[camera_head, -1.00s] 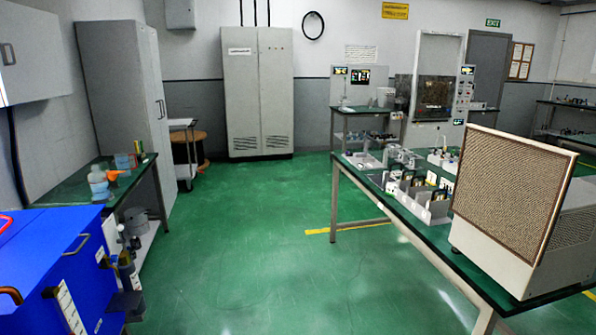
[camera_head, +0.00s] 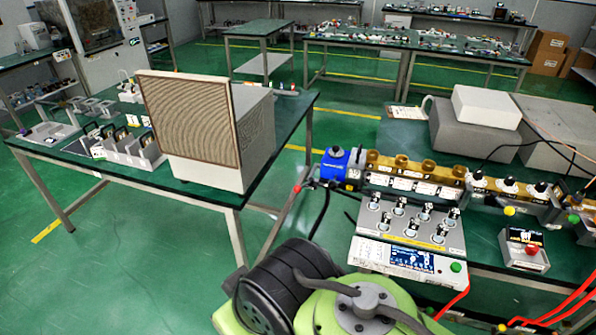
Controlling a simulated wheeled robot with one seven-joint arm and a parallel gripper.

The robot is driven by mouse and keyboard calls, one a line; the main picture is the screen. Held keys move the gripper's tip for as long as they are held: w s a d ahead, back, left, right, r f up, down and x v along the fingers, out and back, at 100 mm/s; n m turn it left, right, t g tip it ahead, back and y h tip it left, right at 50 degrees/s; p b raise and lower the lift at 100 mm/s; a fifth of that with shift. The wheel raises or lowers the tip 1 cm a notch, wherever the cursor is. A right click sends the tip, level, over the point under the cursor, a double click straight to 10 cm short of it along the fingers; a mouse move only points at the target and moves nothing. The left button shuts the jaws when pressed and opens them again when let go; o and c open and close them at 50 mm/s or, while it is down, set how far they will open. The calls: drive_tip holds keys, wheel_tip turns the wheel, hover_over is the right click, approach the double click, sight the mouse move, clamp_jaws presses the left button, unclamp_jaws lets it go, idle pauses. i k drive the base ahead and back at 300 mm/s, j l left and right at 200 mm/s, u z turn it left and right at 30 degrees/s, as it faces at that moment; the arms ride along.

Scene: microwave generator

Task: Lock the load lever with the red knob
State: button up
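A small red knob (camera_head: 297,188) sits at the left end of the waveguide bench, just left of a blue unit (camera_head: 336,163). It seems to be on the end of a short dark lever, but it is too small to tell whether the lever is locked. The blue unit joins a brass-coloured waveguide row (camera_head: 415,171). My gripper does not show in this view.
A grey panel with several metal fittings (camera_head: 410,222) and a meter box (camera_head: 412,262) stand in front of the row. A small box with a red button (camera_head: 524,250) is at right. Another table (camera_head: 112,170) holds a large grilled box (camera_head: 197,125). Green floor (camera_head: 130,265) is open at left.

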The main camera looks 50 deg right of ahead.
sight(297, 189)
drive_tip(key=z, duration=1.5)
